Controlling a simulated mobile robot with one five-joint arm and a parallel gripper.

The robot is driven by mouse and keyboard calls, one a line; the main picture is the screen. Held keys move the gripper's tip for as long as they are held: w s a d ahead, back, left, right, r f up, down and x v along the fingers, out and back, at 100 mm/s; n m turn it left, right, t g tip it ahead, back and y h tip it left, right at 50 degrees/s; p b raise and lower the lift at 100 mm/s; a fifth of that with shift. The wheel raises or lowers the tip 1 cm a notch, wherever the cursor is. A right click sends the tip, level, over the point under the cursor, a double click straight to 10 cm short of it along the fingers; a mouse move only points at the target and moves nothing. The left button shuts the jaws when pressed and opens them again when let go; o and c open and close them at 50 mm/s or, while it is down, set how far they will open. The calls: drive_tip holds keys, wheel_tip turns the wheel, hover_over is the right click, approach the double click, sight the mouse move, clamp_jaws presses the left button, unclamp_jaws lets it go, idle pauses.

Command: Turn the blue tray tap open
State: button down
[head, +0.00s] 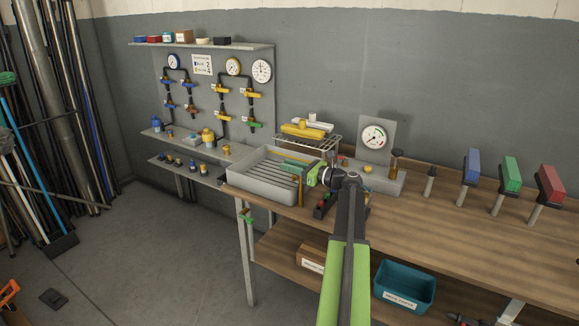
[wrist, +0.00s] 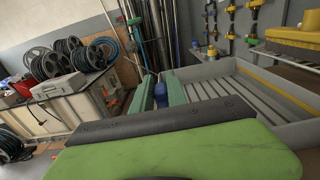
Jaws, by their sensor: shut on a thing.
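The grey ribbed tray (head: 232,180) stands at the left end of the wooden bench. My gripper (head: 292,165) reaches over the tray from the right. In the wrist view, my gripper's two teal fingers (wrist: 160,93) are closed around a small blue part, which looks like the handle of the blue tray tap (wrist: 161,95). Only its top shows between the fingers. The tray also shows in the wrist view (wrist: 285,107), just right of the fingers. In the head view the blue tap is hidden, so I cannot tell how far it is turned.
A panel with several coloured valves and gauges (head: 262,70) stands behind. A wire rack (head: 325,143) with yellow and white items and a gauge stand (head: 378,155) are behind the arm. Coloured blocks on stands (head: 509,178) line the right bench. Floor on the left is mostly clear.

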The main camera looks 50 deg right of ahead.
drive_tip(key=shift+y, duration=0.3)
drive_tip(key=shift+s+a+n+g+y, duration=0.3)
drive_tip(key=shift+a+n+g+y, duration=0.15)
drive_tip(key=shift+n+g+y, duration=0.9)
drive_tip(key=shift+s+a+n+g+y, duration=0.35)
drive_tip(key=shift+n+g+y, duration=0.45)
drive_tip(key=shift+n+y, duration=0.65)
drive_tip(key=shift+s+a+n+g+y, duration=0.25)
drive_tip(key=shift+a+n+g+y, duration=0.25)
drive_tip(key=shift+n+g+y, duration=0.95)
drive_tip(key=shift+m+t+y, duration=0.3)
drive_tip(key=shift+m+y, duration=0.05)
drive_tip(key=shift+y, duration=0.1)
drive_tip(key=c, duration=1.3)
unclamp_jaws()
